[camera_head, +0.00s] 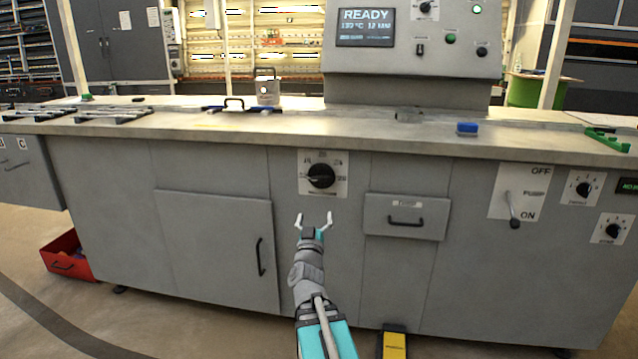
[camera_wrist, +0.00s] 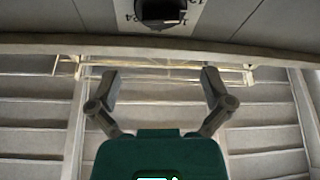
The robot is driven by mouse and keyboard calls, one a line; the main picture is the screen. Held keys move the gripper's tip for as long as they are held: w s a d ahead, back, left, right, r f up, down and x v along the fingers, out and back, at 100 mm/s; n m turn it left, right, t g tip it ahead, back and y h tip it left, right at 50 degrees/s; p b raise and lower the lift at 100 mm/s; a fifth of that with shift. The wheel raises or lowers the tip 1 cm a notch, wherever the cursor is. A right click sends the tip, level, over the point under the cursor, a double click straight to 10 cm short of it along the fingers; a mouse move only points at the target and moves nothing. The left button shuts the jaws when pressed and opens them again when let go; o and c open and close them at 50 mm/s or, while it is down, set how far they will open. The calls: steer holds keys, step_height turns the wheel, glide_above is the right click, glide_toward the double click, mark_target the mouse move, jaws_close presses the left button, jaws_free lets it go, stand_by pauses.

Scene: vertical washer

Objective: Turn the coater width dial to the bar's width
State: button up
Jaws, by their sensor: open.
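A large black dial (camera_head: 321,175) sits on a white plate on the machine's front, with marks too small to read. A black knob on a pale plate (camera_wrist: 160,12) shows at the top of the wrist view, cut off by the edge. Two smaller black dials, an upper one (camera_head: 583,188) and a lower one (camera_head: 613,230), are at the right; I cannot read which is the coater width dial. Long metal bars (camera_head: 105,112) lie at the worktop's left end. My gripper (camera_head: 314,218) is open and empty below the large dial, apart from it, and also shows in the wrist view (camera_wrist: 160,85).
A display (camera_head: 365,27) reads READY, with small figures below. A drawer (camera_head: 405,215) is right of the dial, and a lever (camera_head: 513,208) marked OFF and ON further right. A cabinet door (camera_head: 215,245) is at left. A yellow-black object (camera_head: 394,342) stands on the floor.

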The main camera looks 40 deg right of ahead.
mark_target(320, 181)
steer(key=shift+p+x, duration=2.55)
steer(key=shift+x, duration=4.3)
steer(key=c, duration=0.9)
steer(key=shift+o, duration=0.2)
steer(key=shift+a, duration=0.1)
